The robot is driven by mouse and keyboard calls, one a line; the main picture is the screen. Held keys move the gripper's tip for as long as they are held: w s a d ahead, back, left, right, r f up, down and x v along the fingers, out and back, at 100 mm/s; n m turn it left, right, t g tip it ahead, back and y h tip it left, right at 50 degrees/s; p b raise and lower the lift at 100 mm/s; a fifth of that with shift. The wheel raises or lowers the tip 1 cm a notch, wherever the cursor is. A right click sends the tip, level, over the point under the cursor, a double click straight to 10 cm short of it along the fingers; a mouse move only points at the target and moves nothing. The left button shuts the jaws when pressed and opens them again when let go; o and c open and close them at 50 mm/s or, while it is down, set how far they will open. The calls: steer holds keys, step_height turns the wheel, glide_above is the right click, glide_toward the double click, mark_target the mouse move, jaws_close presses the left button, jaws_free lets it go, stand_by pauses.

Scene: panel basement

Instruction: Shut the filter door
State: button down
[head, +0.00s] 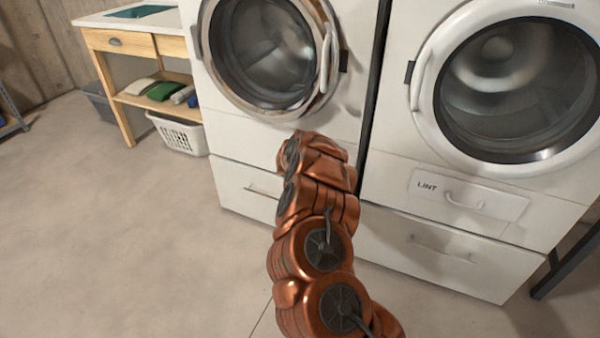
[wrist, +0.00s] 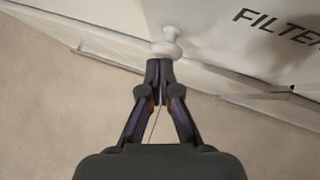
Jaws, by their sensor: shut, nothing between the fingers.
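The filter door (wrist: 255,45) is a white panel marked with black letters, of which "FILTE" shows, in the upper right of the wrist view. A white knob (wrist: 170,44) stands near its left edge. My gripper (wrist: 160,64) is shut with nothing between its fingers. Its tips are right at the knob; I cannot tell whether they touch it. How far the door stands open is not clear. In the head view my arm hides the gripper and the filter door low on the left machine.
The left machine (head: 229,138) has a round door, apparently slightly ajar. The right machine (head: 388,150) has a shut round door and a panel marked LINT (head: 424,188). A wooden table (head: 160,50) and white basket (head: 181,135) stand at the left. The floor (head: 110,240) in front is clear.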

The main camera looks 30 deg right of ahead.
steer(key=shift+w+d, duration=0.25)
steer(key=shift+w, duration=0.4)
steer(key=shift+w+d+r, duration=0.1)
steer(key=shift+d+r, duration=0.05)
steer(key=shift+r, duration=0.05)
steer(key=shift+f+b, duration=0.1)
steer(key=shift+b, duration=0.4)
steer(key=s+a+r+b, duration=0.4)
steer(key=s+a+r, duration=0.2)
steer(key=a, duration=0.3)
steer(key=shift+s+r, duration=0.4)
steer(key=shift+s, duration=0.2)
steer(key=shift+r, duration=0.15)
